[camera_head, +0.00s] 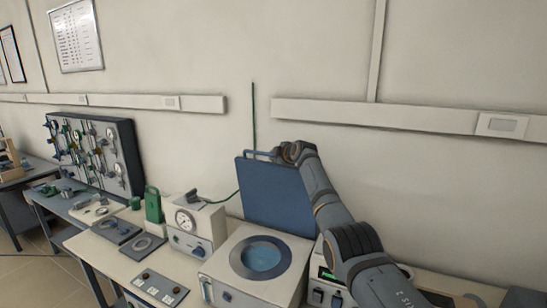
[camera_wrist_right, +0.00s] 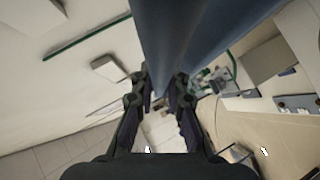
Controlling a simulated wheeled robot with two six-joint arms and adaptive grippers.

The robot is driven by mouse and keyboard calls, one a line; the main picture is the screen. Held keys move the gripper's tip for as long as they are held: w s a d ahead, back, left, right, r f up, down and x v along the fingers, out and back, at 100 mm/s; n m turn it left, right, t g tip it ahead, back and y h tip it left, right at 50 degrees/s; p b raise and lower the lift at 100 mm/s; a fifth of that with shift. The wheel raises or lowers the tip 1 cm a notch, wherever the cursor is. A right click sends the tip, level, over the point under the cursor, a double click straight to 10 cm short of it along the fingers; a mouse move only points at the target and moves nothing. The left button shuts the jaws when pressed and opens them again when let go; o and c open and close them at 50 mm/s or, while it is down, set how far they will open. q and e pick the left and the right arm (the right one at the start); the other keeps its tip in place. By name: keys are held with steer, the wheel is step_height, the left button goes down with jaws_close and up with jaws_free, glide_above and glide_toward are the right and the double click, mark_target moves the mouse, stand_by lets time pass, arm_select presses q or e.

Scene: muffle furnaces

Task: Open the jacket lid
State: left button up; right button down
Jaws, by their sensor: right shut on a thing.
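The blue jacket lid (camera_head: 275,195) stands raised, nearly upright, at the back of a white box (camera_head: 235,287). The box's top is uncovered and shows a dark ring (camera_head: 240,267) around a round opening with blue inside. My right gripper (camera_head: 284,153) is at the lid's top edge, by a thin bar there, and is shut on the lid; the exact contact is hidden. In the right wrist view, the gripper's fingers (camera_wrist_right: 160,95) reach to the blue lid (camera_wrist_right: 195,35), which fills the top middle. My left gripper is not in view.
A white gauge box (camera_head: 192,228) stands left of the open box, with a green container (camera_head: 153,204) beyond. A control panel (camera_head: 158,288) lies at front left. An instrument with a green display (camera_head: 328,276) is under my right arm. The wall (camera_head: 200,50) is close behind.

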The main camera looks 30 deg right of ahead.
steer(key=c, duration=1.6)
jaws_free()
